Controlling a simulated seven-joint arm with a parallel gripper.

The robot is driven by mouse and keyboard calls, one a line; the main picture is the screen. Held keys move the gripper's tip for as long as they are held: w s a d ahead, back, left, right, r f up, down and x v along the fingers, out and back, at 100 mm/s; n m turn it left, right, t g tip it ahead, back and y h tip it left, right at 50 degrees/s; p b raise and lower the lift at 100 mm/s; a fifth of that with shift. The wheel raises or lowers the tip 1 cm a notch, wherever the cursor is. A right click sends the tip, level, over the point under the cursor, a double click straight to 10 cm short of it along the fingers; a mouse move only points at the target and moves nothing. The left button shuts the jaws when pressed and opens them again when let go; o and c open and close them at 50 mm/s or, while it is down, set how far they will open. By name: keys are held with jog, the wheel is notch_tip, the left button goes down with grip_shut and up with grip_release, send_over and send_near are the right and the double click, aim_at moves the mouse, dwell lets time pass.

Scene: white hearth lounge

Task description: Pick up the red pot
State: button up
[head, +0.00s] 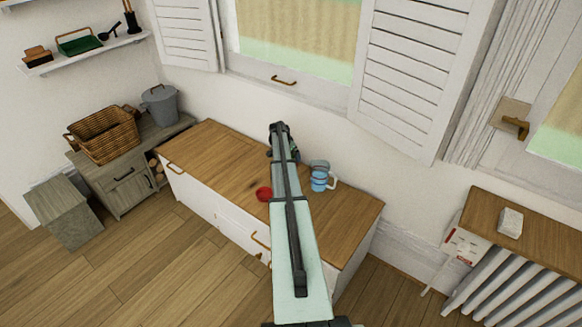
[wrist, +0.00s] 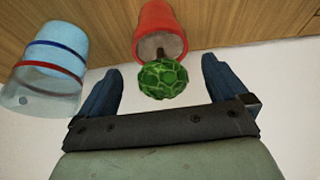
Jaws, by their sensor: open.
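The red pot (wrist: 160,28) stands on the wooden cabinet top, with a round green plant (wrist: 163,78) growing from it on a brown stem. In the head view the red pot (head: 264,194) shows just left of my arm, partly covered by it. My gripper (wrist: 160,88) is open in the wrist view, its two dark blue fingers apart. The green plant shows between the fingers in the picture, and the pot lies beyond the fingertips. I see no contact. In the head view my arm hides most of the gripper.
The cabinet top (head: 215,160) is bare to the left. A wall and window shutters (head: 405,75) rise behind.

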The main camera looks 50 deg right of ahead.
jog(key=x, duration=0.5)
jog(key=c, duration=1.3)
